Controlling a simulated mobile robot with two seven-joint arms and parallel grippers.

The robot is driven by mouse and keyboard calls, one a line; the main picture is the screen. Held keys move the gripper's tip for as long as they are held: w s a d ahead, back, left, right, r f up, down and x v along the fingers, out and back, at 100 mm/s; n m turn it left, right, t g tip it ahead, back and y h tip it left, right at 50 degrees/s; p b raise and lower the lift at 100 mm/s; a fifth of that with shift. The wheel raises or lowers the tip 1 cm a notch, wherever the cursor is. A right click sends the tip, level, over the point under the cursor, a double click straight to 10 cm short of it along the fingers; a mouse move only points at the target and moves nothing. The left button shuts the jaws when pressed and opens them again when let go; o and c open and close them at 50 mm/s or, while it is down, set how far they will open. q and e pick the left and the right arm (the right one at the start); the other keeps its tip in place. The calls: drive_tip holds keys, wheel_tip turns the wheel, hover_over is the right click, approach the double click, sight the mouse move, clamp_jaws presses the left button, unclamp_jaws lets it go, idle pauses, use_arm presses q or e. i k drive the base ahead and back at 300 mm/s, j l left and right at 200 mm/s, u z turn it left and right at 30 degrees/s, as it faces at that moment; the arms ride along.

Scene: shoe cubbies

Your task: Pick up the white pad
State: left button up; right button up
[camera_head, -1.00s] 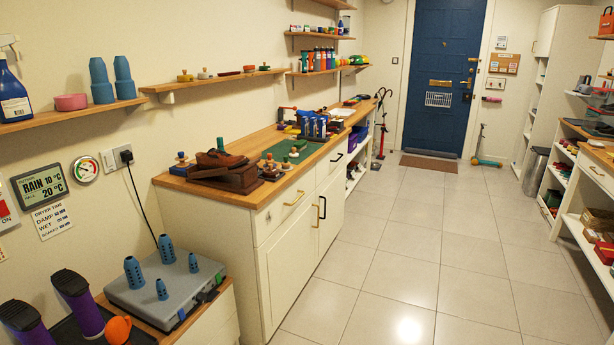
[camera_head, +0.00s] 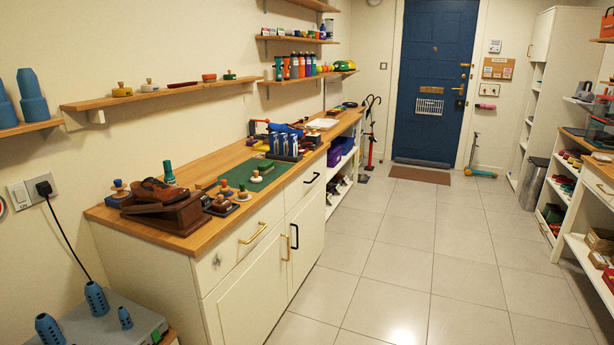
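I cannot single out the white pad with certainty; several small knobbed pads are in view. On the wall shelf, a pale whitish one with a knob (camera_head: 149,86) sits between a yellow one (camera_head: 122,90) and a flat dark red piece (camera_head: 182,85). All are small and hard to tell at this distance. Neither of my grippers is in view.
A brown shoe on a wooden stand (camera_head: 165,205) and a green mat (camera_head: 232,174) lie on the wooden counter (camera_head: 125,220). A grey box with blue cones (camera_head: 95,325) is at the lower left. The tiled floor (camera_head: 410,250) is clear toward the blue door (camera_head: 436,80).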

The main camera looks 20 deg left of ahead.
sight(255, 179)
drive_tip(key=i+z, duration=0.2)
drive_tip(key=i, duration=0.95)
drive_tip(key=i+l+u, duration=0.1)
drive_tip(key=i+u, duration=0.25)
drive_tip(key=i+l+u, duration=0.2)
drive_tip(key=i+u, duration=0.2)
drive_tip(key=i, duration=0.15)
drive_tip(key=i+l+u, duration=0.1)
drive_tip(key=i+u, duration=0.15)
drive_tip(key=u, duration=0.25)
drive_tip(key=i+l+u, duration=0.15)
drive_tip(key=u, duration=0.3)
drive_tip(key=i+l+u, duration=0.25)
drive_tip(key=u, duration=0.25)
drive_tip(key=i+l+u, duration=0.1)
drive_tip(key=l+u, duration=0.35)
drive_tip(key=j, duration=0.1)
